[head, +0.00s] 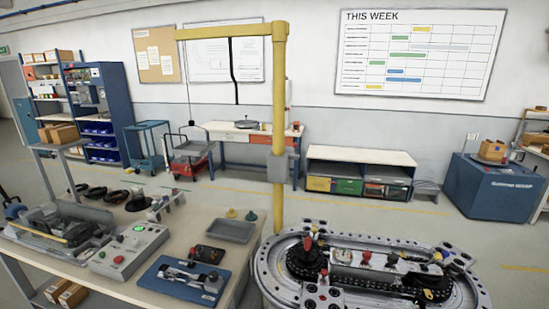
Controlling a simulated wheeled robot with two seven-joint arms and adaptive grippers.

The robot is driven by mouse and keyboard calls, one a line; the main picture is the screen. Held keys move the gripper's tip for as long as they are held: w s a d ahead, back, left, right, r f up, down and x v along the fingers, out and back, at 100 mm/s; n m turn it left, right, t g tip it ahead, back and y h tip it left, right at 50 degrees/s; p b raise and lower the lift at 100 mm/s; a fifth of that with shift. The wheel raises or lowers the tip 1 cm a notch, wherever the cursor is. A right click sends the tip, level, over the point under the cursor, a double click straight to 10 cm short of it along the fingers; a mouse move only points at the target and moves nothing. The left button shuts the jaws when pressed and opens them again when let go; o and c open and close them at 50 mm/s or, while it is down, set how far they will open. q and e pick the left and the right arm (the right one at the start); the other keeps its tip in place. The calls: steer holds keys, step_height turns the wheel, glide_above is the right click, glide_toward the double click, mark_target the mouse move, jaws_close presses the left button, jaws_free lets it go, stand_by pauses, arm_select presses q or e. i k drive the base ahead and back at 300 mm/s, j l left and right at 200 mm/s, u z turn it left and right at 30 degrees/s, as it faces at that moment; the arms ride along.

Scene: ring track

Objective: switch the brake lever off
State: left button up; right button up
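The oval ring track (268,277) stands at the lower right, with metal fittings and several red and black knobs on it. An upright red-topped lever (307,243) stands at its left end, over a dark round part. A blue plate (172,290) on the workbench carries a metal lever-like mechanism (185,275) with a dark handle and a red knob. No label shows which of these is the brake lever, and I cannot tell its on or off position. Neither of my grippers is visible.
The workbench (125,285) also holds a grey control box (130,251) with buttons, a grey tray (230,231) and a machine-like fixture (65,230). A yellow post (279,110) rises between the bench and track. Open floor (420,225) lies behind the track.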

mark_target(437, 256)
steer(key=z, duration=1.4)
steer(key=l+u, duration=0.15)
steer(key=l, duration=0.25)
steer(key=k+l+u, duration=0.2)
steer(key=l, duration=0.15)
steer(key=i, duration=0.05)
